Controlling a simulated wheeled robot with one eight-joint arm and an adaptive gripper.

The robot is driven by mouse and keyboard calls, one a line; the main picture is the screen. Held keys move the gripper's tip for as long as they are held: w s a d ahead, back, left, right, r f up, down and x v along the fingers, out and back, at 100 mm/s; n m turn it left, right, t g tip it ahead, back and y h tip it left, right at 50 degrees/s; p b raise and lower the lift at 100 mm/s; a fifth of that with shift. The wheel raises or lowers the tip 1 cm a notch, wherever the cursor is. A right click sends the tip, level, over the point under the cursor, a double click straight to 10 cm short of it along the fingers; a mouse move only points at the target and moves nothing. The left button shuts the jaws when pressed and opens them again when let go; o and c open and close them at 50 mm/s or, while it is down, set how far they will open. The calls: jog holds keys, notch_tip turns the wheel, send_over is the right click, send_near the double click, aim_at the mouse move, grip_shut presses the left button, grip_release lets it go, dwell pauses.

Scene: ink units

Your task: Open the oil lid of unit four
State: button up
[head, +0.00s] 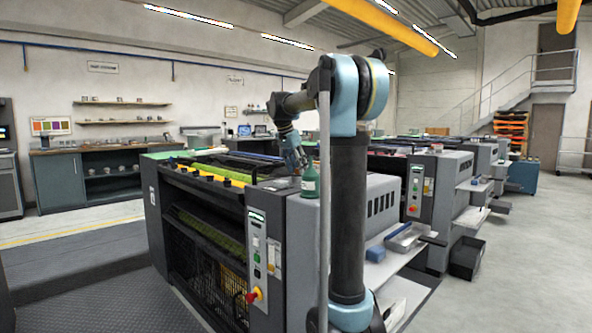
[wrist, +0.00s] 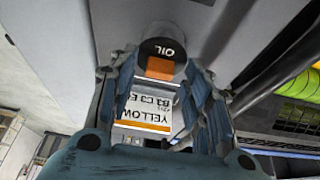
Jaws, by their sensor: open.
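A round oil lid (wrist: 164,50) with a black top, the word OIL and an orange patch shows at the top middle of the wrist view. My gripper (wrist: 152,74) is open, with one blue finger on each side just below the lid. Whether the fingers touch it I cannot tell. Below it, between the fingers, is a white label (wrist: 150,108) reading YELLOW, with an orange stripe. In the head view my gripper (head: 293,152) hangs over the top of the nearest ink unit (head: 295,225). The lid cannot be made out there, and no unit number is readable.
A green bottle (head: 310,181) stands on the near unit, close to my gripper. More grey units line up behind at the right. A tray (head: 405,238) lies on a side shelf and a black bin (head: 466,258) on the floor. The floor at right is clear.

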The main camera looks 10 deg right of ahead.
jog(key=shift+f, duration=0.15)
jog(key=shift+c, duration=0.2)
jog(key=c, duration=1)
